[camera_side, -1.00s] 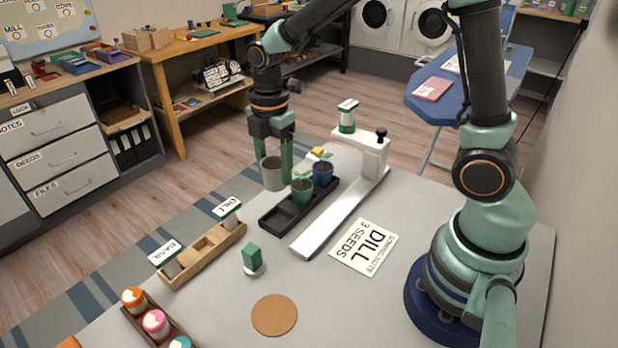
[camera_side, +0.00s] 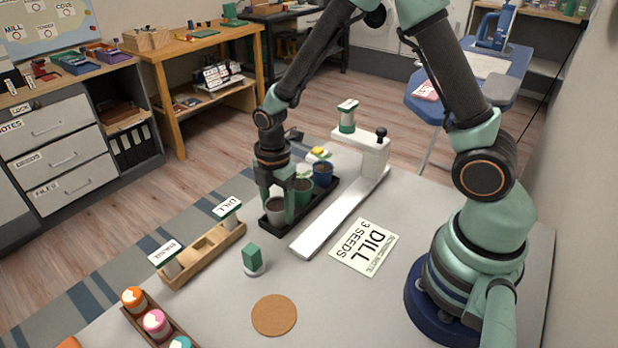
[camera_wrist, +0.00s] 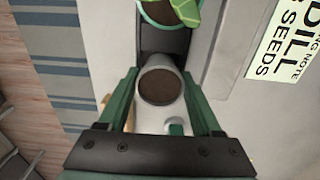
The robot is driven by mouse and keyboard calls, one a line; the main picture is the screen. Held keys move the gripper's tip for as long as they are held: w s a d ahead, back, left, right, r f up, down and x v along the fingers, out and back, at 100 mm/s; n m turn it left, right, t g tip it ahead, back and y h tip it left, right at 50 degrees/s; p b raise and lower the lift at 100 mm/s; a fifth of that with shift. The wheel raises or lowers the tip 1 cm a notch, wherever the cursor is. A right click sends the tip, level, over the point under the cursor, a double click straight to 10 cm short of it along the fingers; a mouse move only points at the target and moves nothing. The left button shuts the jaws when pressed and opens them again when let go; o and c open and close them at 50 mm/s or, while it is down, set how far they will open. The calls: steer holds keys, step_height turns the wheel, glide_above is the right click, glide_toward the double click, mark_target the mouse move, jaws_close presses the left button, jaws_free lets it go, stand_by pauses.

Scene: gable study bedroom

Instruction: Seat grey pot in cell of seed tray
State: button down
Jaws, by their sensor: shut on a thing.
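The grey pot (camera_side: 275,212), filled with dark soil, is held upright by my gripper (camera_side: 279,200). It is at the near end cell of the black seed tray (camera_side: 286,231), and its lower part looks to be within the tray's outline. Whether its base touches the cell floor I cannot tell. In the wrist view the pot (camera_wrist: 160,86) sits between my two green fingers, with the dark tray (camera_wrist: 166,42) just beyond it. A green pot (camera_side: 301,195) with a seedling stands in the middle cell, and a blue pot (camera_side: 323,175) in the far cell.
A long white stand (camera_side: 340,216) runs close along the tray's right side. A green-and-white block (camera_side: 253,260) and a cork disc (camera_side: 274,315) are nearer. A dill note (camera_side: 365,248) lies to the right.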

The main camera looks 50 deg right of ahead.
steer(key=shift+f, duration=0.15)
steer(key=shift+c, duration=0.3)
jaws_free()
step_height(320, 180, up, 12)
step_height(320, 180, up, 7)
steer(key=m+t, duration=0.2)
steer(key=m, duration=0.5)
glide_above(277, 205)
steer(key=s+d, duration=0.2)
steer(key=s, duration=0.2)
steer(key=s+d+r+m+t, duration=0.1)
steer(key=s+r+m+t, duration=0.2)
steer(key=m, duration=0.8)
steer(key=shift+s+d+r+t, duration=0.2)
steer(key=shift+s+r+t, duration=0.15)
steer(key=shift+s, duration=1)
steer(key=shift+r, duration=0.1)
